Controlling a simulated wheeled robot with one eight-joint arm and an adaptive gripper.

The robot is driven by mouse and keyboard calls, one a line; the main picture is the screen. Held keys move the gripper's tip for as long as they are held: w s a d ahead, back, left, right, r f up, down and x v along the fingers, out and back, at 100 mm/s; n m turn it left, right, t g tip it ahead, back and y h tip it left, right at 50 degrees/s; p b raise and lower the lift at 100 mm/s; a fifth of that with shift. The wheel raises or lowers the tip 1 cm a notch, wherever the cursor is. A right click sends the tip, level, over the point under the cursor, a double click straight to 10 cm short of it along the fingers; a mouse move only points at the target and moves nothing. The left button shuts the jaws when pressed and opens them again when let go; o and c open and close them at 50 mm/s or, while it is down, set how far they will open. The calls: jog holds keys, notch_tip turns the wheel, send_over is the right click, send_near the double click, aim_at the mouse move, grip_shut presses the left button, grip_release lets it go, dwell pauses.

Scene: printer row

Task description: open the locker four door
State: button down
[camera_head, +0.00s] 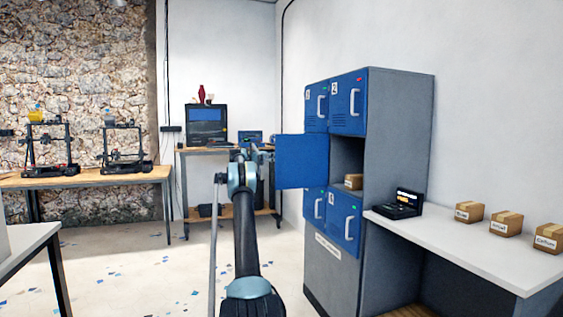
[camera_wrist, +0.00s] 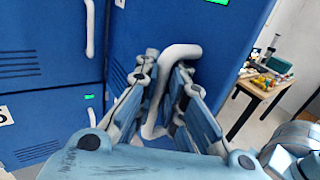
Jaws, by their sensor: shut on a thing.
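The locker bank (camera_head: 400,160) is grey with blue doors. One blue door (camera_head: 302,160) in the middle row stands swung open to the left, its number not in sight. Behind it the right middle compartment (camera_head: 347,155) is open. In the wrist view a blue door (camera_wrist: 225,35) bears a pale bent handle (camera_wrist: 180,55), and my gripper (camera_wrist: 167,85) is shut on it, one finger on each side. In the head view my gripper (camera_head: 264,158) is at the open door's left edge, partly hidden by my arm.
A small carton (camera_head: 354,181) sits in the open compartment. Shut doors lie above and below, including a lower right door (camera_head: 343,222). A white counter (camera_head: 470,245) with cartons stands right. A workbench (camera_head: 225,150) is behind; floor is clear left of the lockers.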

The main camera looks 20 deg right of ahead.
jog(key=shift+w+a, duration=0.15)
jog(key=shift+a, duration=0.1)
jog(key=c, duration=1.9)
grip_release()
jog(key=shift+a, duration=0.1)
jog(key=shift+d, duration=0.2)
